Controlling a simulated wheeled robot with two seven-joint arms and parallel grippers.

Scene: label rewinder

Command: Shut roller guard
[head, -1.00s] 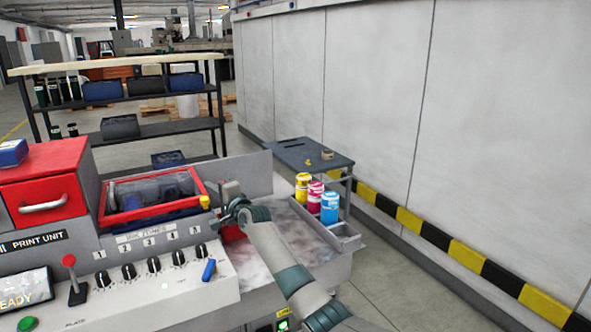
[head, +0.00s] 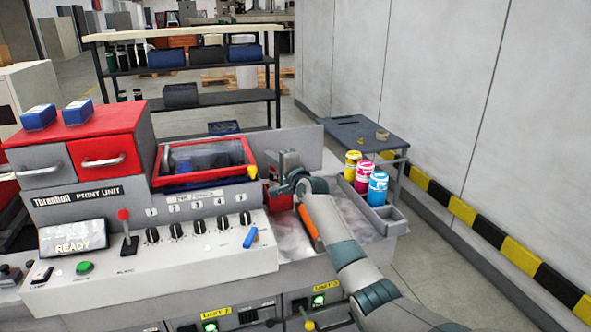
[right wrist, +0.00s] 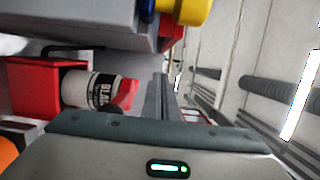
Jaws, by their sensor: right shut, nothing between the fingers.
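The roller guard (head: 205,160) is a red frame with a clear panel on the print unit. It lies lowered over the dark rollers; I cannot tell whether its front edge is fully seated. A yellow knob (head: 253,173) sits at its front right corner. In the head view my right gripper (head: 283,163) is just right of the knob, apart from it, shut and empty. My left gripper is out of view.
The control panel (head: 150,262) with a red-topped lever (head: 126,225) and a blue switch (head: 250,237) lies in front. Ink bottles (head: 363,178) stand to the right. A labelled can (right wrist: 92,90) in a red holder (right wrist: 32,85) lies left of my fingers.

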